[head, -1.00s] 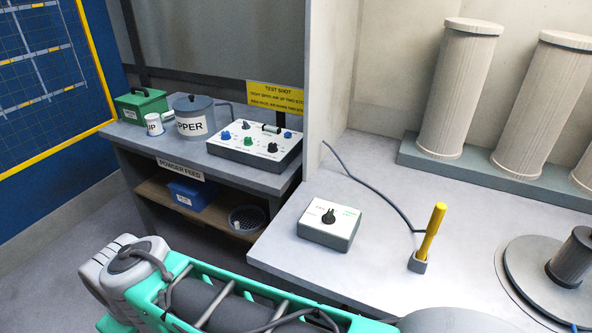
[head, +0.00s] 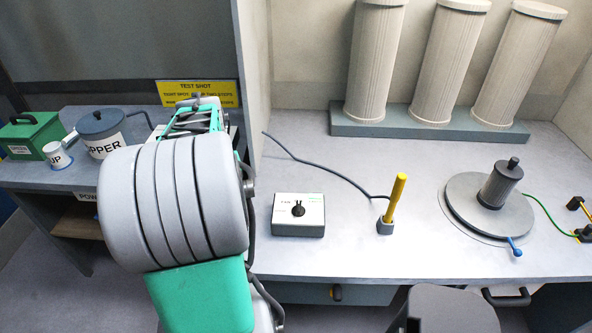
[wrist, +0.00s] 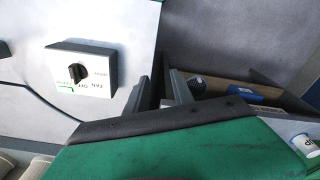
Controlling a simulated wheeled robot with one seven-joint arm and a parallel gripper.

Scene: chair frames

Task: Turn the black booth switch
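The black switch (head: 298,209) is a small knob on a white-topped box with a grey base, on the bench right of the partition. The box rests flat on the bench. In the wrist view the knob (wrist: 77,72) shows at the upper left, with lettering around it. My gripper (wrist: 162,88) shows in the wrist view as two dark fingers with a gap between them. It is open and empty, to the right of the box and apart from it. In the head view my own arm hides the fingers.
A yellow-handled upright tool (head: 396,200) stands right of the box, with a dark cable (head: 325,170) behind. A round turntable (head: 462,205) is farther right. The partition (head: 253,75) separates this bench from the left one, with its pot (head: 100,135) and green box (head: 32,136).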

